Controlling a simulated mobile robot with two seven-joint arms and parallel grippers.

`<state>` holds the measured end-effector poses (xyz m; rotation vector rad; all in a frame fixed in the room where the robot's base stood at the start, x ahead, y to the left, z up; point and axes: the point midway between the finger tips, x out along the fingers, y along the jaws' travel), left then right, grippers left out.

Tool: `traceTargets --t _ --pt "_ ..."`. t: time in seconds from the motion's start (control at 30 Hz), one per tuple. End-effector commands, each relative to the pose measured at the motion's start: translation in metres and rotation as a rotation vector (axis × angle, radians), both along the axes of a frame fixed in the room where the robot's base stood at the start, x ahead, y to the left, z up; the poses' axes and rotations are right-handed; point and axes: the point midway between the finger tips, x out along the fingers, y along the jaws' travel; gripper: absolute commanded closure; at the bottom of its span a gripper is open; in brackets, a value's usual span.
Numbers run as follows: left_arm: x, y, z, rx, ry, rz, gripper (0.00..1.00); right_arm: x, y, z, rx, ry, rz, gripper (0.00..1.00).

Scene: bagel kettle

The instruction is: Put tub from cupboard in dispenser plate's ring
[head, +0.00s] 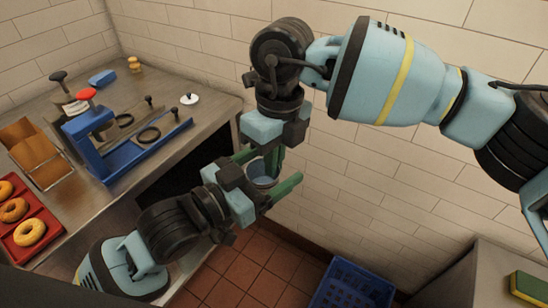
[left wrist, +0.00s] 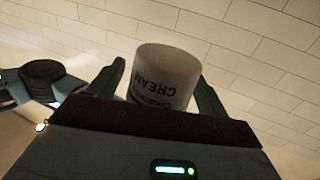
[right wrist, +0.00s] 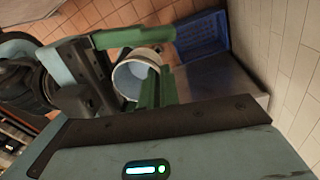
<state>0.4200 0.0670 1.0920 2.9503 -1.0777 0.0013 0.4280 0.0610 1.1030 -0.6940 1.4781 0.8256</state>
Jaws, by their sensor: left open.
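The tub (head: 262,181), white outside with "CREAM" lettering in the left wrist view (left wrist: 165,72), is held in the air beside the counter, its open top showing in the right wrist view (right wrist: 133,76). My right gripper (right wrist: 156,88) comes from above; its fingers are close together at the tub's wall and look shut on it. My left gripper (left wrist: 158,88) is open, with one finger on each side of the tub and visible gaps. The blue dispenser (head: 90,143) stands on the counter; its plate (head: 170,137) carries black rings, one nearer the front (head: 148,135).
A red tray (head: 50,239) of doughnuts and a rack with brown bags (head: 38,152) are left of the dispenser. A white lidded item (head: 190,99) lies near the counter's corner. A blue crate (head: 350,287) is on the floor. A sponge (head: 528,287) lies at right.

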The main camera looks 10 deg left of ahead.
Motion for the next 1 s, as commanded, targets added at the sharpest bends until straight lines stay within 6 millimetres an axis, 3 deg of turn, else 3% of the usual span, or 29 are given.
traceTargets --t 0.17,0.27,0.47,0.67,0.87,1.0 --pt "0.000 0.001 -0.004 -0.001 0.007 0.005 0.22 0.000 0.000 0.000 0.000 0.000 0.000 1.00" --pt "0.001 0.005 -0.020 -0.002 0.033 0.027 0.22 0.000 0.000 0.000 0.000 0.000 0.000 1.00" --pt "-0.005 0.027 -0.094 0.011 0.145 0.128 0.22 0.000 0.000 0.000 0.000 0.000 0.000 1.00" --pt "-0.031 0.055 -0.179 0.056 0.281 0.239 0.22 0.000 0.000 0.000 0.000 0.000 0.000 1.00" --pt "-0.077 0.081 -0.256 0.122 0.414 0.329 0.22 0.000 0.000 0.000 0.000 0.000 0.000 1.00" --pt "-0.119 0.099 -0.303 0.179 0.506 0.380 0.22 0.000 0.000 0.000 0.000 0.000 0.000 1.00"
